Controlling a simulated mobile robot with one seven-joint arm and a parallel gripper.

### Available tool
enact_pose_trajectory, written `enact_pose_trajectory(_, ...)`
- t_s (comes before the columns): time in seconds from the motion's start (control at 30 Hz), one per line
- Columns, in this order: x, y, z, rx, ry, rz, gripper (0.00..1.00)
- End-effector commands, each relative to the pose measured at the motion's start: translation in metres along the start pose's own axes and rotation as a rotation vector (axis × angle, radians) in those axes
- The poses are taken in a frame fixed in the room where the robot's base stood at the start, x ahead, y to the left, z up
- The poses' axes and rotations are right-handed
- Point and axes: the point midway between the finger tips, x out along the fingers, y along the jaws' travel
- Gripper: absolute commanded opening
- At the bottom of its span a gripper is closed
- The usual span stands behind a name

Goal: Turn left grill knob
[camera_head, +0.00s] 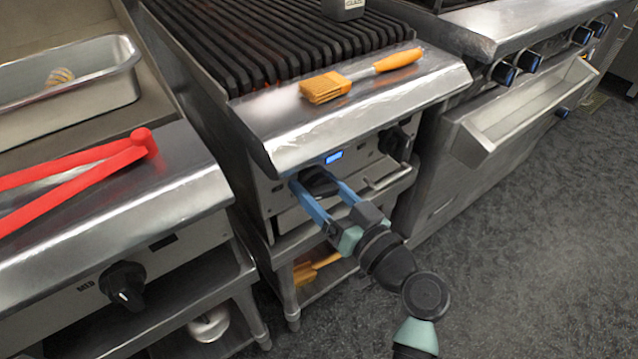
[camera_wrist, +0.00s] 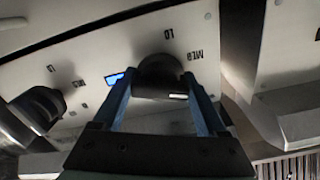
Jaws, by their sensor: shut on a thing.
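The grill (camera_head: 345,115) stands in the middle of the head view, with a dark ribbed grate and a steel front ledge. Its left knob (camera_head: 318,182) is black and sits on the front panel under the ledge. My gripper (camera_head: 318,184) is at this knob, one blue finger on each side, shut on it. In the wrist view the knob (camera_wrist: 160,78) shows between the two fingers, with marks on the panel around it. The grill's right knob (camera_head: 394,143) is black and free; it also shows at the left of the wrist view (camera_wrist: 38,108).
A brush with an orange handle (camera_head: 398,60) lies on the ledge above my gripper. A blue display (camera_head: 333,157) is between the knobs. Red tongs (camera_head: 85,170) and a steel tray (camera_head: 75,75) are on the left counter. The floor (camera_head: 510,230) at right is clear.

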Motion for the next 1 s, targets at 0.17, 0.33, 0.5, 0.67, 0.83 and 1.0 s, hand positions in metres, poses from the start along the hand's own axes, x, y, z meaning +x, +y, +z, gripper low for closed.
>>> enact_pose_trajectory(0.17,-0.0002,-0.0008,-0.0011,0.170,-0.001,0.000,0.19)
enact_pose_trajectory(0.33,-0.0003,-0.0008,-0.0014,0.332,-0.001,0.000,0.19)
enact_pose_trajectory(0.5,-0.0005,-0.0007,-0.0016,0.493,-0.002,0.001,0.19)
enact_pose_trajectory(0.67,-0.0004,-0.0011,-0.0019,0.646,-0.002,0.000,0.19)
enact_pose_trajectory(0.83,-0.0006,-0.0010,-0.0019,0.806,-0.002,0.001,0.19)
enact_pose_trajectory(1.0,-0.0006,-0.0009,-0.0016,0.954,-0.002,0.001,0.19)
